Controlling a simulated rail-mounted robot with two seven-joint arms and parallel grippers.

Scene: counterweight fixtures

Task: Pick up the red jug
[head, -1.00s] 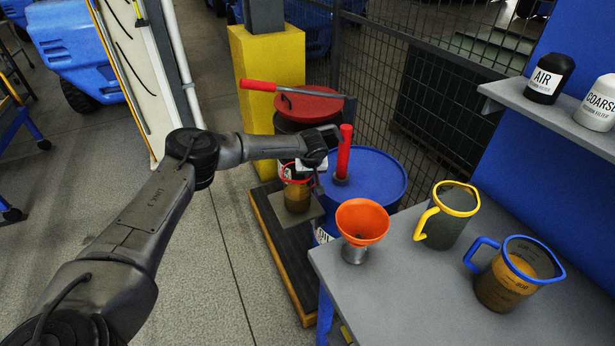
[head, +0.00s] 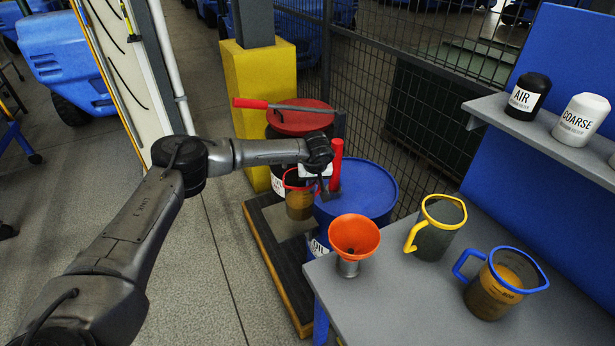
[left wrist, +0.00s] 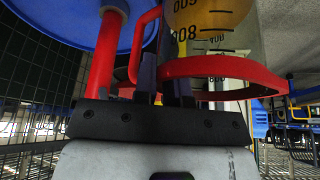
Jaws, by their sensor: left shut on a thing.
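The red jug (head: 299,203) has a red rim and handle, and a clear body holding amber liquid. In the head view it is left of the blue drum, above a grey plate on a low dark platform. My left gripper (head: 321,186) is at its handle side, shut on it. In the left wrist view, the fingers (left wrist: 175,85) are closed at the red handle, close below the red rim (left wrist: 222,70). The jug's marked wall (left wrist: 210,20) shows beyond. I cannot tell exactly how far its base is above the plate. My right gripper is not in view.
The blue drum (head: 370,190) with an upright red-handled pump (head: 336,160) stands close beside the jug. A red-lidded drum (head: 300,117) is behind. The grey bench (head: 400,300) holds an orange funnel (head: 354,236), a yellow-rimmed jug (head: 437,230) and a blue-rimmed jug (head: 497,282).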

